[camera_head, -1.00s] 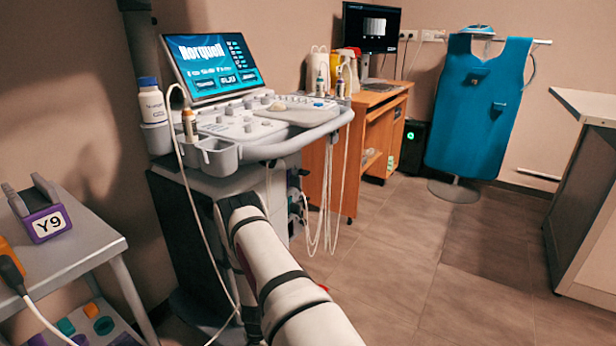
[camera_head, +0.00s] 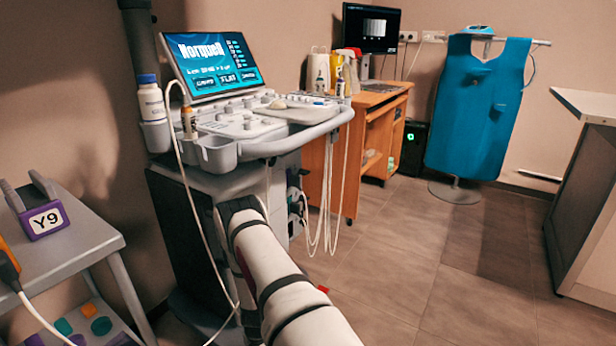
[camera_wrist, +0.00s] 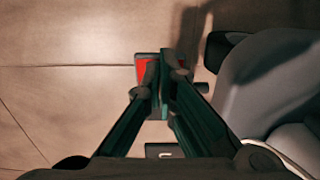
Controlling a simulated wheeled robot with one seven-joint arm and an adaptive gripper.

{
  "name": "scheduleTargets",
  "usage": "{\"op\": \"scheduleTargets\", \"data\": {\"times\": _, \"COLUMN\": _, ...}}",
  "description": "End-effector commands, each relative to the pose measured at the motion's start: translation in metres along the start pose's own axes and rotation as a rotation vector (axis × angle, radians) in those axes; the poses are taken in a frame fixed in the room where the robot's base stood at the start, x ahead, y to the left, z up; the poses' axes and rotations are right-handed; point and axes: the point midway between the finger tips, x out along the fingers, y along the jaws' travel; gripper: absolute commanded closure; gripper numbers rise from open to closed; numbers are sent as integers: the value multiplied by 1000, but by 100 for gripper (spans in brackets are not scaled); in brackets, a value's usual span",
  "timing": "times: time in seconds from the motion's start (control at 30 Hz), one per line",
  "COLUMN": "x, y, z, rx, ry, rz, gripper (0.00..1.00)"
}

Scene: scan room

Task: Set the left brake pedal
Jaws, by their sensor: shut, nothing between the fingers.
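A red pedal (camera_wrist: 142,68) with a dark frame shows near the floor in the wrist view, and the fingers cover much of it. My gripper (camera_wrist: 163,62) is shut and empty, with its fingertips over the pedal; I cannot tell whether they touch it. In the head view my arm hides the gripper, and a small red bit (camera_head: 323,289) shows beside the arm, low at the ultrasound cart (camera_head: 275,195). I cannot tell from the wrist view which side's brake this pedal is.
The cart's grey base (camera_wrist: 265,85) and a dark rounded part (camera_wrist: 222,45) lie close right of the fingers. Cables (camera_head: 325,215) hang from the cart. A grey side table (camera_head: 75,248) stands at left. Tiled floor (camera_head: 400,265) is open to the right.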

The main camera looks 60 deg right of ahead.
Motion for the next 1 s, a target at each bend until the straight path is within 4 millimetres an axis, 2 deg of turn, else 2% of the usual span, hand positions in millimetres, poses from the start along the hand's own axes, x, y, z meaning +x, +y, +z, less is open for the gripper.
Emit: {"op": "scheduleTargets", "data": {"times": 1.0, "x": 19, "y": 0, "z": 0, "rx": 0, "ry": 0, "rz": 0, "gripper": 100}}
